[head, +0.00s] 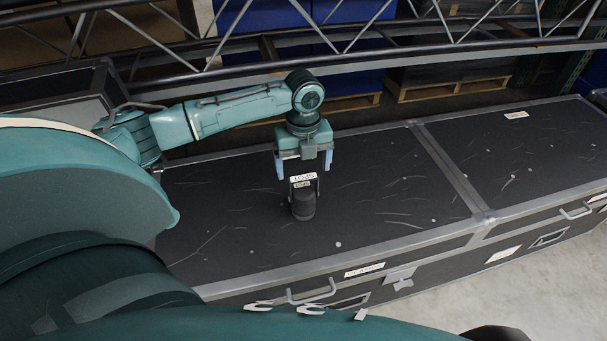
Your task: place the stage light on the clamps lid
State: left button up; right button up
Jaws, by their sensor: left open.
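The stage light (304,205) is a small black, rounded lamp with a thin bracket at its top. It stands on the dark left lid (390,205) of a long metal-edged case. My left gripper (304,168) is open, pointing down, with its pale blue fingers apart just above and behind the light. It holds nothing. The right lid (540,150) lies beyond a metal strip and carries a small white label (516,115) near its far edge. That label is too small to read, so I cannot tell for sure which lid is clamps. My right gripper is out of view.
A metal truss (345,50) runs across the back, behind the case. Blue crates (255,30) and wooden pallets (450,90) stand beyond it. The right lid's top is clear. Handles (312,291) and latches line the case's front.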

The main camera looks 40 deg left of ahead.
pick_arm(q)
notch_tip(320, 180, up, 7)
jog(key=s+d+f+n+t+h, duration=0.2)
jog(key=s+d+f+n+h, duration=0.15)
jog(key=d+f, duration=0.5)
jog(key=s+d+f+n+t+h, duration=0.25)
jog(key=d+f+n, duration=0.25)
jog(key=d, duration=0.6)
jog(key=s+r+n+t+y, duration=0.1)
jog(key=s+n+t, duration=0.6)
jog(key=n, duration=0.8)
jog(key=v, duration=0.3)
jog(key=shift+s+p, duration=0.3)
jog(key=shift+s, duration=0.2)
